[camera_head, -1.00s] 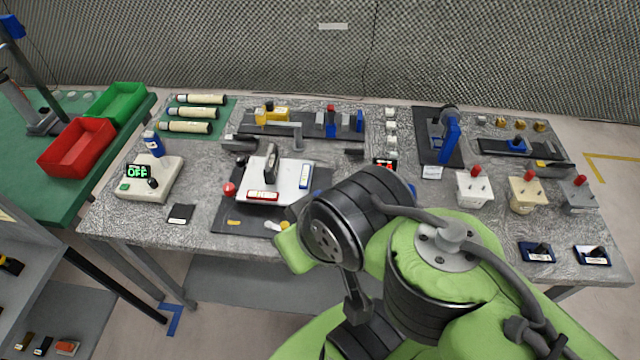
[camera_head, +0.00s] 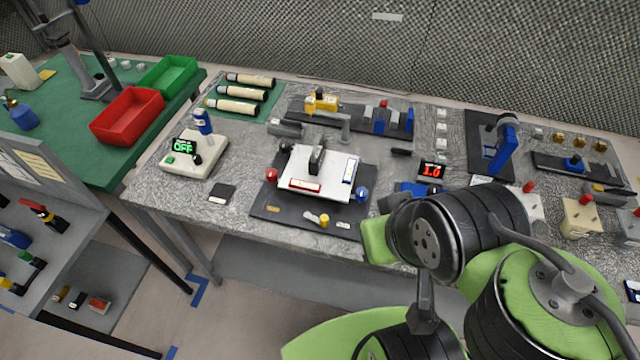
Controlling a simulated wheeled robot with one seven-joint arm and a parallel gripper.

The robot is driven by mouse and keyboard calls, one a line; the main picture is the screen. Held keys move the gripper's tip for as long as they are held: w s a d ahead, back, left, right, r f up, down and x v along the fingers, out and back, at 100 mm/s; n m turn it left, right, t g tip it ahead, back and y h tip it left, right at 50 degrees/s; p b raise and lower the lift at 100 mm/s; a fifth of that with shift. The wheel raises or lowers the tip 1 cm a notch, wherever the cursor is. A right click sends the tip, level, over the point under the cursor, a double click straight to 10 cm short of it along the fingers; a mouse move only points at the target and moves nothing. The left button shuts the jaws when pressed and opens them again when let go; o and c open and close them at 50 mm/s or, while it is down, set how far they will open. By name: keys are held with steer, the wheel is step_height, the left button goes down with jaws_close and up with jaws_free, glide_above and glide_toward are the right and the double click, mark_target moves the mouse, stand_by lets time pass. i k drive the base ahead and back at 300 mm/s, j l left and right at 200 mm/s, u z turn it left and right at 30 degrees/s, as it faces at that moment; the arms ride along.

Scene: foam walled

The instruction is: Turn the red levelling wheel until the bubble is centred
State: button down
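The red levelling wheel (camera_head: 271,174) is a small red knob at the left edge of a white levelling plate (camera_head: 325,165). The plate sits on a dark mat (camera_head: 298,219) on the grey table. A red-framed vial (camera_head: 305,185) lies along the plate's front edge and a blue-framed vial (camera_head: 349,170) along its right side. Their bubbles are too small to make out. A blue wheel (camera_head: 361,194) is at the plate's front right corner. My green and black arm fills the lower right, apart from the red wheel. I cannot see my gripper's fingers.
A device reading OFF (camera_head: 195,155) and a small black pad (camera_head: 222,192) stand left of the mat. A red display (camera_head: 431,171) stands to its right. A dark handle (camera_head: 317,155) stands on the plate. Red (camera_head: 127,117) and green bins are on the left table.

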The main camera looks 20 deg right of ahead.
mark_target(271, 175)
steer(key=i+j, duration=0.1)
steer(key=j, duration=0.25)
steer(key=i+j, duration=0.15)
steer(key=j, duration=0.2)
steer(key=i+j+u, duration=0.1)
steer(key=j, duration=0.3)
steer(key=i+j, duration=0.15)
steer(key=j, duration=0.2)
steer(key=i+j, duration=0.1)
steer(key=j, duration=0.25)
steer(key=u, duration=0.05)
